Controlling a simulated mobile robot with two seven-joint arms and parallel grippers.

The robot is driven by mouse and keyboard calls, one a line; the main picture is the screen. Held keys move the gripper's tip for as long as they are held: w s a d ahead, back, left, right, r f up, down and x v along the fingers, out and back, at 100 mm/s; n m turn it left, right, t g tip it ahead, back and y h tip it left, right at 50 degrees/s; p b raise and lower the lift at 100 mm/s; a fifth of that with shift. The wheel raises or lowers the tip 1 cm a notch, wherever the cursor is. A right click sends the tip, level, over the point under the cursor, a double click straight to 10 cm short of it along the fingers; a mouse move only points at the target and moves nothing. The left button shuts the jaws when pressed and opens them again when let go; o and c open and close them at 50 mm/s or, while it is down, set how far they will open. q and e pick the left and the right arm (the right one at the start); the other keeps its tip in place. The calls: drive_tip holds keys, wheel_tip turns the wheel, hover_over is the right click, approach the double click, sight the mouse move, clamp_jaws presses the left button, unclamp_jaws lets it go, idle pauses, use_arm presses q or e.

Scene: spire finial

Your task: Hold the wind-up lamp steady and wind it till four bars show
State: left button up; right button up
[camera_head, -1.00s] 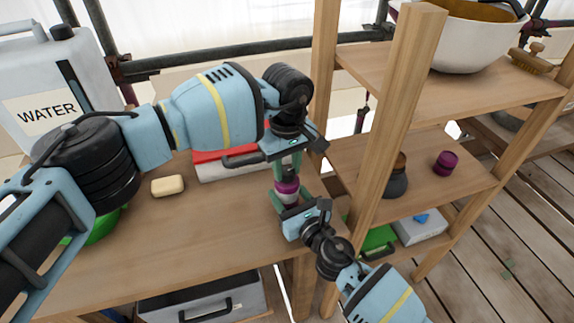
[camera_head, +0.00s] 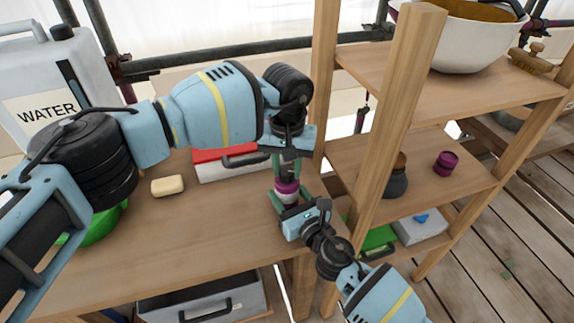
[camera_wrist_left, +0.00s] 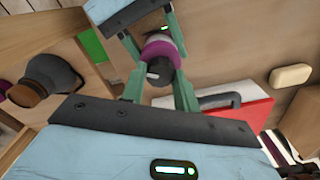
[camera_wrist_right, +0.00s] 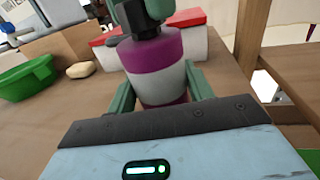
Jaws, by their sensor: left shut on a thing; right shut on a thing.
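The wind-up lamp (camera_head: 287,187), a small purple and white cylinder, stands upright near the table's right end. In the right wrist view the lamp (camera_wrist_right: 153,55) fills the middle, with a dark part on top. My right gripper (camera_head: 286,203) is shut on its body from the front right. My left gripper (camera_head: 287,165) comes from above and is shut on the dark top part. In the left wrist view this dark winding knob (camera_wrist_left: 160,72), with a white mark, sits between the green fingers. I cannot see any charge bars on the lamp.
A red and white box (camera_head: 215,168) stands just behind the lamp. A cream bar (camera_head: 168,186), a green bowl (camera_head: 100,228) and a water jug (camera_head: 45,75) are to the left. A wooden shelf post (camera_head: 385,140) rises close on the right. The table's middle is clear.

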sight(287, 171)
idle(0.5)
use_arm(q)
drive_tip(key=o, duration=1)
wheel_tip(287, 171, up, 12)
drive_tip(key=shift+r, duration=0.1)
